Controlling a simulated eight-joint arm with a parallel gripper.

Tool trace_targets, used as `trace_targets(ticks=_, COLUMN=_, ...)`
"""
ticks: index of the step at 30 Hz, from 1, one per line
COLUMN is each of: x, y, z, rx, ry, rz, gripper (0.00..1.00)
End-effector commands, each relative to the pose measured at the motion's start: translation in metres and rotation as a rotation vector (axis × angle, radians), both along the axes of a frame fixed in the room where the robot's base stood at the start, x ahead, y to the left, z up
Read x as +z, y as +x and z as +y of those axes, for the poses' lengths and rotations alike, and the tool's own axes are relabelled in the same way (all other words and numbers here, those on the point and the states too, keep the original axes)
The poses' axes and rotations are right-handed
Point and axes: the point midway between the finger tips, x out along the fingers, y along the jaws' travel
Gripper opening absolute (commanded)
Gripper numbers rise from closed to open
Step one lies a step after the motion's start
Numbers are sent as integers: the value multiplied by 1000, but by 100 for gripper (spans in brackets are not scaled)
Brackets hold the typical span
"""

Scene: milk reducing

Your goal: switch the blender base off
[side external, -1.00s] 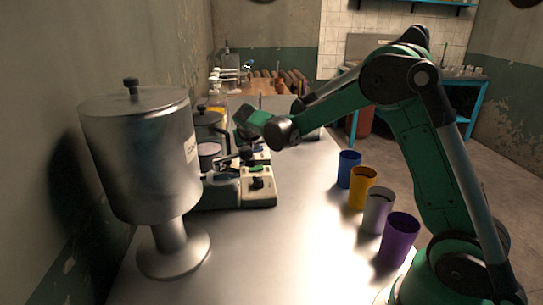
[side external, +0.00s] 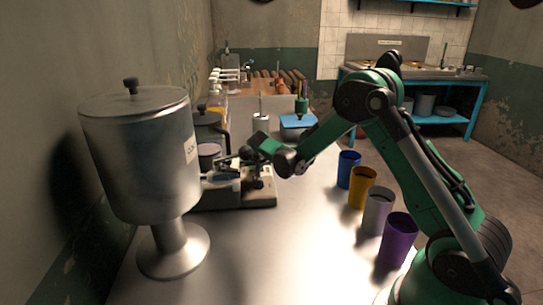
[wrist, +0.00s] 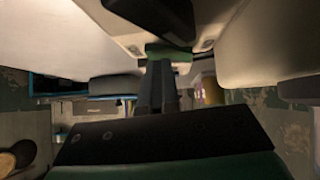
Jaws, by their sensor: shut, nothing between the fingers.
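The blender base, a low pale box (side external: 262,199), stands on the metal table beside the large steel urn. My gripper (side external: 252,166) is low over the top of the base, with its green hand above and to the right. The fingers hide the base's green knob in the side view. In the wrist view my gripper's dark fingers (wrist: 157,84) are together and empty. Their tips are at a green part (wrist: 170,55) on the pale base (wrist: 131,40). I cannot tell whether they touch it or how the switch is set.
The steel urn (side external: 145,155) stands at left. Blue (side external: 348,170), orange (side external: 362,188), grey (side external: 377,212) and purple (side external: 398,240) cups line the table's right side. A blue-topped scale-like box (side external: 297,122) sits behind. The table's front middle is clear.

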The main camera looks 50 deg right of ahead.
Motion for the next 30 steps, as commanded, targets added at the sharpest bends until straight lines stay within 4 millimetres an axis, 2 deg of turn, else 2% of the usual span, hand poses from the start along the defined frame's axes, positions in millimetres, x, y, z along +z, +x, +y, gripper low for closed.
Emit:
trace_targets(ticks=6, x=-8, y=-5, z=-5, rx=-9, ry=109, rz=-94, gripper=0)
trace_targets(ticks=17, x=-9, y=-6, z=-6, rx=-11, ry=108, rz=-89, gripper=0)
trace_targets(ticks=30, x=-6, y=6, z=8, rx=-6, ry=109, rz=-91, gripper=0)
